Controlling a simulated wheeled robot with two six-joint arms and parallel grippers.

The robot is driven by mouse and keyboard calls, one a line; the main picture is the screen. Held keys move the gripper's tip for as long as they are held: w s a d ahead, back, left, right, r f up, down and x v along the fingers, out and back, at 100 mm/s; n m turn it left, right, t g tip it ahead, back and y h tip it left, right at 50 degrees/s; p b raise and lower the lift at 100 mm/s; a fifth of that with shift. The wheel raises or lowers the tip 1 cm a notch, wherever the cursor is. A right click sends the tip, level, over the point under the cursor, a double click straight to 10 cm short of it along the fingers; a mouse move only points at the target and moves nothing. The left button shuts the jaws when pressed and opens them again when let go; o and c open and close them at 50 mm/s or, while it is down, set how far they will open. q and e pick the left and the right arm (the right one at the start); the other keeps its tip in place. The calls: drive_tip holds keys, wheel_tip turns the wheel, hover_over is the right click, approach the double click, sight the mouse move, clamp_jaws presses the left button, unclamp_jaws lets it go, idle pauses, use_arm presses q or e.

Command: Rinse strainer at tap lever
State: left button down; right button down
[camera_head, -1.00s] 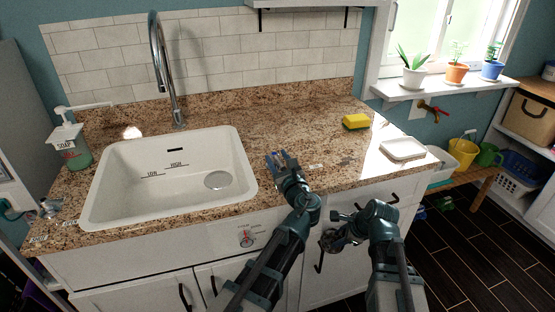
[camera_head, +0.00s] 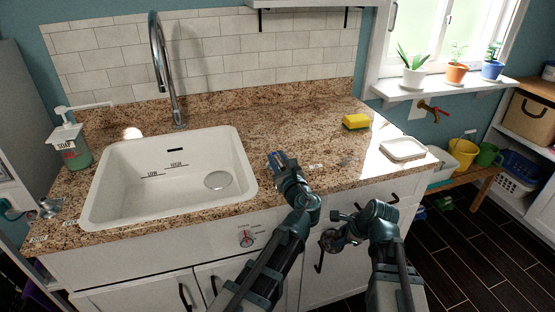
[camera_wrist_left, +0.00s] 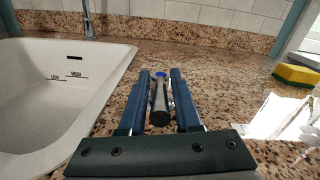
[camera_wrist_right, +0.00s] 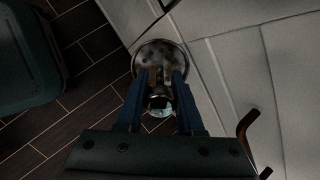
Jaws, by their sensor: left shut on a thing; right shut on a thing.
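My left gripper (camera_head: 279,160) is over the counter just right of the sink. In the left wrist view its fingers (camera_wrist_left: 160,95) are shut on the tap lever (camera_wrist_left: 160,112), a grey metal stick with a dark round end and a blue mark. My right gripper (camera_head: 340,232) is low in front of the cabinet, shut on the strainer's handle. The round metal strainer (camera_wrist_right: 160,54) shows beyond its fingers (camera_wrist_right: 158,90); in the head view the strainer (camera_head: 333,240) is partly hidden by the gripper. The curved tap (camera_head: 158,60) stands behind the white sink (camera_head: 130,195). No water shows at its spout.
A yellow sponge (camera_head: 356,121) and white dish (camera_head: 402,149) are on the counter to the right. A soap bottle (camera_head: 72,150) stands left of the sink. The counter's front edge and cabinet doors lie between the strainer and the sink. The basin looks empty, with a round drain.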

use_arm(q)
drive_tip(key=shift+w, duration=0.1)
idle(0.8)
drive_tip(key=shift+w+d+n+g+y, duration=0.2)
drive_tip(key=shift+d+n+g+y, duration=0.15)
drive_tip(key=shift+n+y, duration=0.4)
drive_tip(key=shift+d+n+g+y, duration=0.1)
drive_tip(key=shift+n+g+y, duration=0.5)
drive_tip(key=shift+y, duration=0.55)
drive_tip(key=c, duration=0.8)
unclamp_jaws()
drive_tip(key=shift+s, duration=0.15)
